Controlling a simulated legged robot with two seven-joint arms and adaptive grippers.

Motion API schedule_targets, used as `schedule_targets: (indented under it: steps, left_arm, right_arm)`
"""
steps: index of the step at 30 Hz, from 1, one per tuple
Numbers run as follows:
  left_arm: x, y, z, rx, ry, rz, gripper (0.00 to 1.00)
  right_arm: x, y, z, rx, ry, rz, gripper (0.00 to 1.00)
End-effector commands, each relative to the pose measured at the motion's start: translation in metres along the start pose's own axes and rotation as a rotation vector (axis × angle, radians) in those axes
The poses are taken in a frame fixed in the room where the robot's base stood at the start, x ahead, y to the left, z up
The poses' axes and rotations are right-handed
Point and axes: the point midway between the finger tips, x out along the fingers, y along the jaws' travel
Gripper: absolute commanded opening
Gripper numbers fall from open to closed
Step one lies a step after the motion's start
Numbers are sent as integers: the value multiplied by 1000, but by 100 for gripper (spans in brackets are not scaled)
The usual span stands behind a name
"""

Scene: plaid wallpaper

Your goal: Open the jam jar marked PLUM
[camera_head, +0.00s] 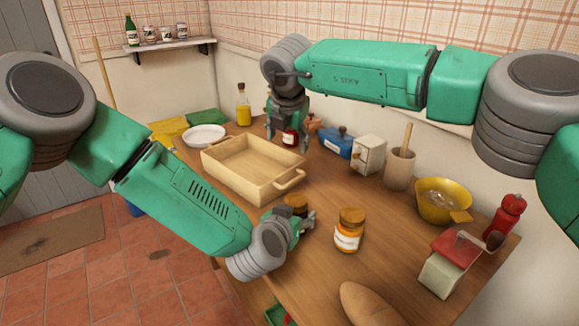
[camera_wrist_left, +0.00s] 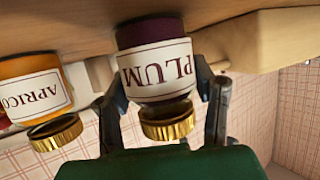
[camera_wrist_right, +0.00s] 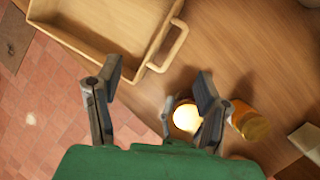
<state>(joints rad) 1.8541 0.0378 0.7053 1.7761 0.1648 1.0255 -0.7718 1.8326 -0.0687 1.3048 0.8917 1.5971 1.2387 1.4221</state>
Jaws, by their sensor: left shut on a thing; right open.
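The PLUM jar (camera_wrist_left: 157,70) is dark purple with a cream label and a gold lid (camera_wrist_left: 167,122), which sits on it. It appears upside down in the left wrist view. My left gripper (camera_wrist_left: 161,82) is shut around its sides, and the jar is at the wood table. In the head view the jar (camera_head: 297,201) is partly hidden by my left gripper (camera_head: 292,221).
The APRICOT jar (camera_head: 348,232) stands right of the plum jar. A wooden tray (camera_head: 240,180) lies behind it. A small red jar (camera_head: 290,137) shows by my right gripper.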

Motion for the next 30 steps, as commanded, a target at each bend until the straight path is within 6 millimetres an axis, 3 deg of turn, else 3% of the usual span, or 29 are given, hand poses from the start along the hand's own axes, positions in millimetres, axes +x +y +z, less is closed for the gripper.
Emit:
schedule_targets:
  steps: [3, 9, 14, 24, 30]
  left_arm:
    - [0, 2, 0, 0, -1, 2, 0]
    - [-1, 0, 0, -1, 0, 3, 0]
    - [-1, -1, 1, -2, 0, 3, 0]
    - [0, 0, 0, -1, 0, 2, 0]
    - [0, 1, 0, -1, 0, 3, 0]
  right_arm:
    - [-4, -23, -34, 241, 162, -123, 62]
    - [-16, -39, -70, 454, 300, -279, 62]
    - [-13, -44, -80, 496, 325, -316, 62]
    - [33, -56, -98, 497, 324, -313, 62]
    - [49, -60, -104, 496, 323, -311, 62]
